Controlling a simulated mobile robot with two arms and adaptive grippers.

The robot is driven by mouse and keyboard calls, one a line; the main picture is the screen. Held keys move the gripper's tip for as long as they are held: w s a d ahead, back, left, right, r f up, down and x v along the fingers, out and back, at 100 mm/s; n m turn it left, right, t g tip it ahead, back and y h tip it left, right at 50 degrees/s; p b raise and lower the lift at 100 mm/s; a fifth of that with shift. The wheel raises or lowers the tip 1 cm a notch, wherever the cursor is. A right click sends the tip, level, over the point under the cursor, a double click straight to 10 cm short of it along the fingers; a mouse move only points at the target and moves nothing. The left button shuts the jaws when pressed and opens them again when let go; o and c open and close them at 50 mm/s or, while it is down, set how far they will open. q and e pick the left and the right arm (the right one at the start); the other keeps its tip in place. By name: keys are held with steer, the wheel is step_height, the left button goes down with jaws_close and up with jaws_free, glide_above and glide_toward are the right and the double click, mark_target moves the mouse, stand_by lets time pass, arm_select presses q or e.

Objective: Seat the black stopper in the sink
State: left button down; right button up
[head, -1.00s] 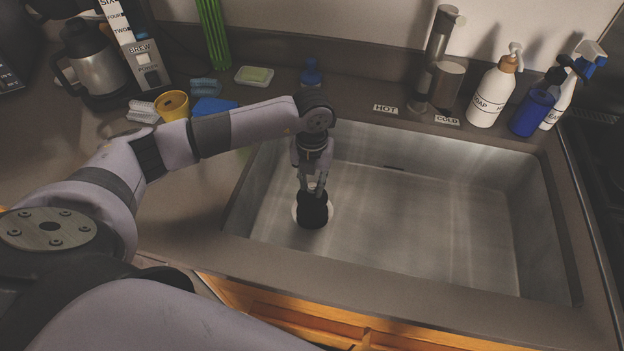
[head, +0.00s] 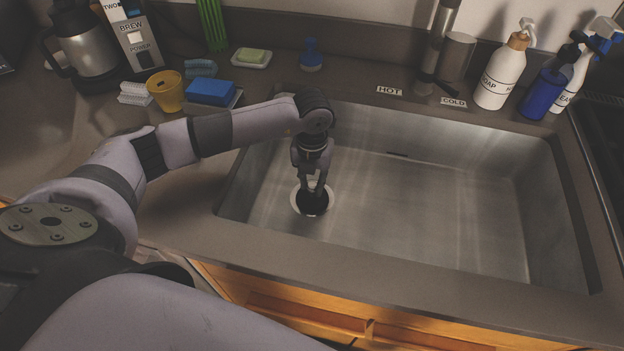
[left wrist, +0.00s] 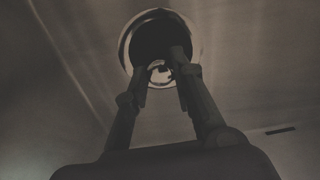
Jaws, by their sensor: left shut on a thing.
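The black stopper (head: 312,204) is at the drain in the left part of the metal sink (head: 430,215), inside the pale drain ring (head: 297,206). My left gripper (head: 312,190) reaches down from above and is shut on the stopper's top. In the left wrist view the fingertips (left wrist: 161,72) meet at a small light detail on the dark stopper (left wrist: 158,42), with the drain ring (left wrist: 125,52) around it. The stopper's underside is hidden, so I cannot tell how deep it sits. My right gripper is out of view.
The faucet (head: 437,45), soap bottle (head: 502,72), blue bottle (head: 541,100) and spray bottle (head: 580,72) stand behind the sink. A yellow cup (head: 166,92) and blue sponge (head: 211,91) are on the left counter. The sink's middle and right are clear.

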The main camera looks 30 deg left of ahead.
arm_select(q)
steer(key=c, duration=1.3)
jaws_free()
steer(key=shift+r, duration=0.1)
